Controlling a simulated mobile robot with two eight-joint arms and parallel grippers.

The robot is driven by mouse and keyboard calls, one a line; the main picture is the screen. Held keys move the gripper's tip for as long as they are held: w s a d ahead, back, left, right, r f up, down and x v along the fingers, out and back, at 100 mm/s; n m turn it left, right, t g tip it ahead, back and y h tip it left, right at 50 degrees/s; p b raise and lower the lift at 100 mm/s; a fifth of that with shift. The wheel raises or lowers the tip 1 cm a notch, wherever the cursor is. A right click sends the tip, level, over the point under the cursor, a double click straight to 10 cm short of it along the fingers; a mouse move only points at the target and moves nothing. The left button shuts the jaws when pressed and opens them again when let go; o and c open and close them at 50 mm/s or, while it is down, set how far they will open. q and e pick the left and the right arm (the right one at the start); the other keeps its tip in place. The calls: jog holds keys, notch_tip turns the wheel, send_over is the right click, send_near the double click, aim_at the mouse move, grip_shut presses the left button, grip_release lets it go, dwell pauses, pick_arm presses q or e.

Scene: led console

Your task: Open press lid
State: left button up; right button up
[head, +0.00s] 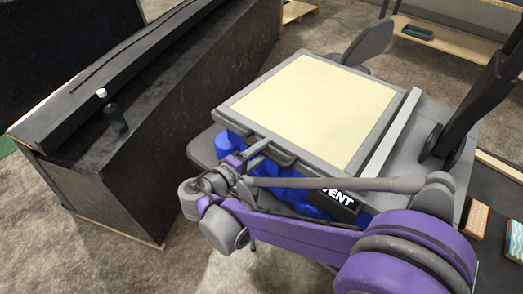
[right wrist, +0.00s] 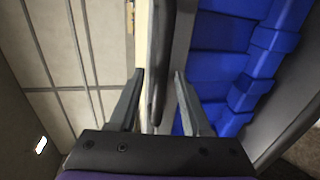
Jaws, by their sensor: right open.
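The press (head: 300,120) stands right of centre in the head view. Its lid is a cream panel (head: 318,105) in a grey frame, lying nearly flat over a blue body (head: 230,143). A dark handle (head: 270,149) runs along the lid's near edge. My right gripper (head: 256,150) is at that handle, beside its left part. In the right wrist view, my right gripper's fingers (right wrist: 159,75) are apart, with the dark handle bar (right wrist: 160,60) between them. I see a gap at the fingers, so they do not clamp it. My left gripper is not in view.
A long dark counter (head: 180,95) with a small dark bottle (head: 115,118) stands at the left. A dark arm-like part (head: 475,105) rises at the press's right side. Small patterned boxes (head: 478,222) lie at the far right. Bare floor (head: 130,262) shows at lower left.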

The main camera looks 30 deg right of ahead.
jog(key=shift+d, duration=0.1)
grip_shut()
dwell(1.4)
